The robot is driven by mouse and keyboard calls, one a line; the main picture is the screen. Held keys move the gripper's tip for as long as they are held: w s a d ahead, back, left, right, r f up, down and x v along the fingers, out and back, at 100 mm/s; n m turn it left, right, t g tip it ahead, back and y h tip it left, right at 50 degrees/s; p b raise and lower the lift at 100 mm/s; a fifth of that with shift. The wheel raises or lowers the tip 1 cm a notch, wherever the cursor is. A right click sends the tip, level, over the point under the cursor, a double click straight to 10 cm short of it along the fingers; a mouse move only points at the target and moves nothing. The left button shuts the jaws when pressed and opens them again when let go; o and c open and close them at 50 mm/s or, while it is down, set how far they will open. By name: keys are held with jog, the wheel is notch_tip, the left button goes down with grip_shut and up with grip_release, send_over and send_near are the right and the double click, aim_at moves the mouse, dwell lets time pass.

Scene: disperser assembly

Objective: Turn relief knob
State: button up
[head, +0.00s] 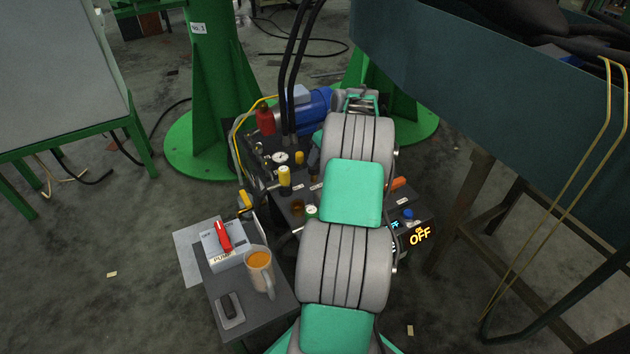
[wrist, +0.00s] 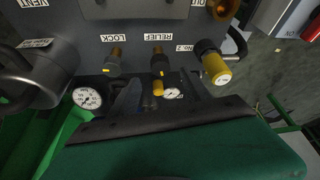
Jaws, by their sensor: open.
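In the wrist view the panel shows upside down, with the RELIEF label (wrist: 163,37) at upper middle. The relief knob (wrist: 159,62), dark with a brass stem and a yellow tip, sticks out beside that label. My gripper (wrist: 162,84) is open, with one dark finger on each side of the knob's yellow end. I cannot tell whether either finger touches it. In the head view my arm covers the gripper and much of the panel, and I cannot pick out the relief knob there.
The LOCK knob (wrist: 113,61) is left of the gripper, and a yellow knob (wrist: 215,68) is close on the right. Gauges (wrist: 87,97) sit near the fingers. In the head view a mug (head: 259,270) and a red-handled switch box (head: 222,240) stand at left.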

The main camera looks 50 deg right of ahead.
aim_at(315, 167)
jog(key=b+x, duration=0.2)
jog(key=x, duration=0.5)
jog(key=shift+w+f+b, duration=0.1)
jog(key=shift+f+b, duration=0.05)
jog(key=shift+b, duration=0.2)
jog(key=shift+c, duration=0.3)
grip_shut()
